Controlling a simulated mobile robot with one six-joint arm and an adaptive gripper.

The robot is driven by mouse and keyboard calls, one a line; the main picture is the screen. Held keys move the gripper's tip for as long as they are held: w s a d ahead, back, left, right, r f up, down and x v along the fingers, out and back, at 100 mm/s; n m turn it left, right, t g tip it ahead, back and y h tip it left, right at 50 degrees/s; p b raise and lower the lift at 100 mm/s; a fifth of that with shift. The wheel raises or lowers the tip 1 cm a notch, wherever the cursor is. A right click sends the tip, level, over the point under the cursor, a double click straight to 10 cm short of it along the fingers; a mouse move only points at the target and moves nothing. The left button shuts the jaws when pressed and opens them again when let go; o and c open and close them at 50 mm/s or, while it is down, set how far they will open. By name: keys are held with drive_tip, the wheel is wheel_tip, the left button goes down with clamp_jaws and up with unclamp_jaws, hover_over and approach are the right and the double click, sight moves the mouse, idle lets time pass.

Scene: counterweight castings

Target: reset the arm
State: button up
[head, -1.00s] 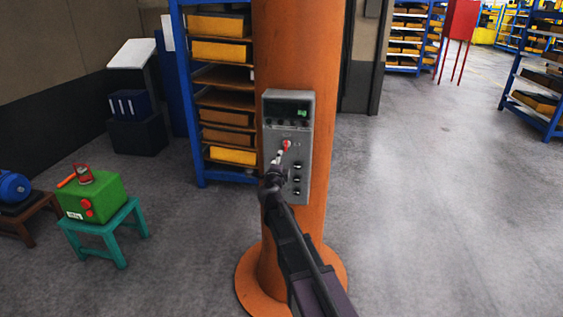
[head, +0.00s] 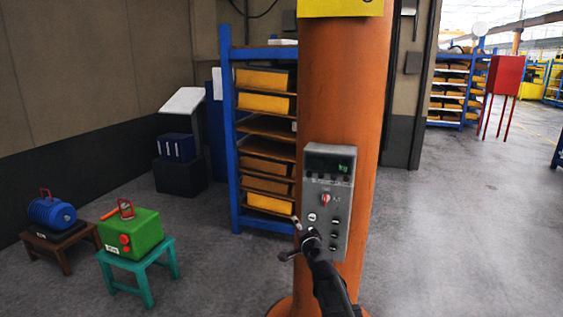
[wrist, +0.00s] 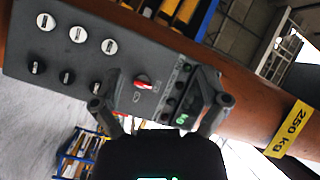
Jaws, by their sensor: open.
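My gripper (head: 298,238) is open, in front of the lower left part of a grey control panel (head: 343,212) on an orange column. In the wrist view the gripper's two fingers (wrist: 157,98) stand apart with nothing between them. The panel (wrist: 62,88) fills the upper left there, with a red switch knob (wrist: 143,82) showing between the fingers and several white and dark round controls beyond. The red knob (head: 324,198) also shows in the head view, above and right of the gripper. I cannot tell whether a fingertip touches the panel.
The orange column (head: 345,90) carries a yellow sign (head: 338,7). A blue shelf rack (head: 232,150) with yellow boxes stands behind it. A green box (head: 132,238) sits on a teal stool (head: 145,284) at left. The floor at right (head: 470,240) is clear.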

drive_tip(key=s+d+f+n+g+h, duration=0.1)
drive_tip(key=s+d+f+n+g, duration=0.1)
drive_tip(key=s+f+n+g, duration=0.55)
drive_tip(key=s+d+f+n+g, duration=0.2)
drive_tip(key=s+f+g, duration=0.45)
drive_tip(key=s, duration=0.65)
drive_tip(key=s+d+f+g+h, duration=0.2)
drive_tip(key=s+d+f+h, duration=0.1)
drive_tip(key=s+d, duration=0.4)
drive_tip(key=shift+s+f+g, duration=0.15)
drive_tip(key=shift+s+g, duration=0.15)
drive_tip(key=shift+s, duration=0.7)
drive_tip(key=shift+a, duration=0.1)
